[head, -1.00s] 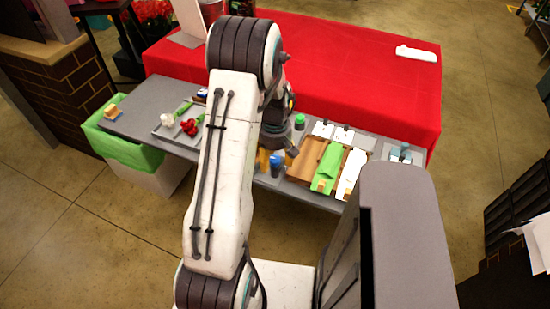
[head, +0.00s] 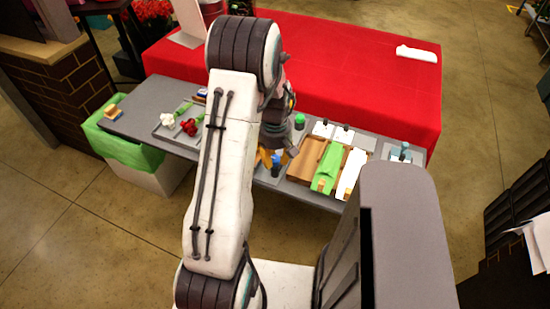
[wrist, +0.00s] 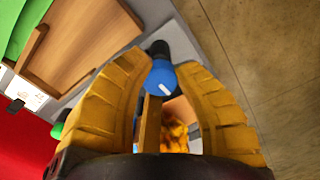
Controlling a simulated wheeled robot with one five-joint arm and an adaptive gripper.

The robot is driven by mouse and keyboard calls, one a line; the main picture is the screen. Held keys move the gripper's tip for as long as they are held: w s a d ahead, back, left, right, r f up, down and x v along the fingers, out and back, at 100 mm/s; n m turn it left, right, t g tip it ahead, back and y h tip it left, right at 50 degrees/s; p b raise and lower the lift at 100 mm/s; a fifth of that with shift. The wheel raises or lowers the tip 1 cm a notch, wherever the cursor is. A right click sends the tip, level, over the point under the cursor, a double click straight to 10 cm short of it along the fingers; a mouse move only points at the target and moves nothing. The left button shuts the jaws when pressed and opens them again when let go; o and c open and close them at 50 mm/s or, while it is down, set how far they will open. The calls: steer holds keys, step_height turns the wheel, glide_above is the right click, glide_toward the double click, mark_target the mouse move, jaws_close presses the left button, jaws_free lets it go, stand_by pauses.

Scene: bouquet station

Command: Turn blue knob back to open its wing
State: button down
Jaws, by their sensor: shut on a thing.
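The blue knob (wrist: 160,80), with a short white mark on its face, sits between the tips of my yellow-fingered gripper (wrist: 165,72) in the wrist view. My gripper is shut on it, one finger on each side. In the head view the blue knob (head: 276,160) shows beside the yellow fingers at the front of the grey table. A dark part (wrist: 158,48) stands just behind the knob. Below the knob, a narrow wooden strip (wrist: 150,125) and blurred orange matter show between the fingers. I cannot tell which part is the knob's wing, or how it stands.
A green knob (head: 299,119) stands further back on the grey table (head: 150,97). Brown, green and white sheets (head: 352,172) lie in wooden frames to the right. A red-covered table (head: 350,75) is behind. A green-lined bin (head: 125,147) stands at the left.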

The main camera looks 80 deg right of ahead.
steer(key=shift+f, duration=0.1)
steer(key=m+b, duration=0.2)
steer(key=m, duration=0.2)
steer(key=shift+f, duration=0.1)
steer(key=m+b, duration=0.2)
steer(key=m, duration=0.3)
steer(key=shift+m+b, duration=0.3)
steer(key=m+b, duration=0.1)
steer(key=m, duration=0.3)
steer(key=shift+a, duration=0.1)
steer(key=shift+m+b, duration=0.6)
steer(key=shift+m, duration=1.6)
steer(key=c, duration=0.9)
jaws_free()
steer(key=shift+r, duration=0.25)
